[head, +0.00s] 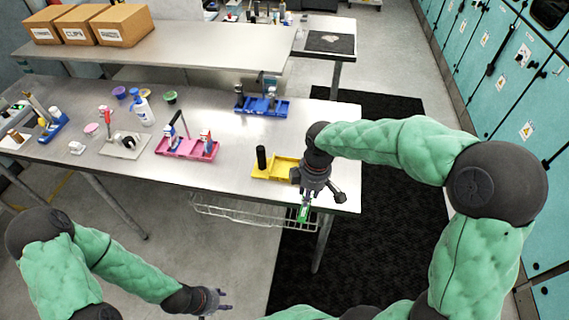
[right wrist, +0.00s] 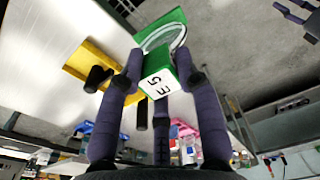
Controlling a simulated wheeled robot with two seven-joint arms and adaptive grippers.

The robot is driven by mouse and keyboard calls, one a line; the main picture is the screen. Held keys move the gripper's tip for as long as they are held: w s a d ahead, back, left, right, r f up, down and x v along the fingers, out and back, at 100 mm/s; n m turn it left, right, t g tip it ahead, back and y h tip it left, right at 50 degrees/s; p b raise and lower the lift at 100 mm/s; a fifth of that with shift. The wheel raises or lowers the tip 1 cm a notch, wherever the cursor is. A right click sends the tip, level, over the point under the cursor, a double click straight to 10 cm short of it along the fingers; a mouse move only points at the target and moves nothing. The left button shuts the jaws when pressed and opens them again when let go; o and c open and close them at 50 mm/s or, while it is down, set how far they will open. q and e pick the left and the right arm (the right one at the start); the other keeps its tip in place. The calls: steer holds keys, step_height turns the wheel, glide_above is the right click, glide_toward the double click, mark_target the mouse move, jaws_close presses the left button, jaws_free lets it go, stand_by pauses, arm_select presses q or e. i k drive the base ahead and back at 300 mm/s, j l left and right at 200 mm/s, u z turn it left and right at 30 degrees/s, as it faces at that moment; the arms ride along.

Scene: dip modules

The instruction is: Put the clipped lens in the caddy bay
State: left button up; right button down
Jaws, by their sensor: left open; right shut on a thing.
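The clipped lens is a clear round lens (right wrist: 163,40) in a green clip (right wrist: 160,82) with a white label reading roughly "E5". My right gripper (head: 306,203) is shut on the green clip, which also shows in the head view (head: 304,213). It holds the clip just off the table's front edge, at the right of the yellow caddy (head: 272,171). A black cylinder (head: 261,157) stands upright at the yellow caddy's left end. The arm and gripper hide part of this caddy's right end. My left gripper (head: 219,300) is open and empty, low in front of the table.
A pink caddy (head: 187,152) and a blue caddy (head: 266,106) hold tools on the table (head: 225,180). Another blue caddy (head: 55,130) is at far left. A spray bottle (head: 143,108) and small cups stand behind. A wire shelf (head: 240,214) hangs below. Bare tabletop surrounds the yellow caddy.

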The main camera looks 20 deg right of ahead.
mark_target(279, 169)
steer(key=i, duration=0.85)
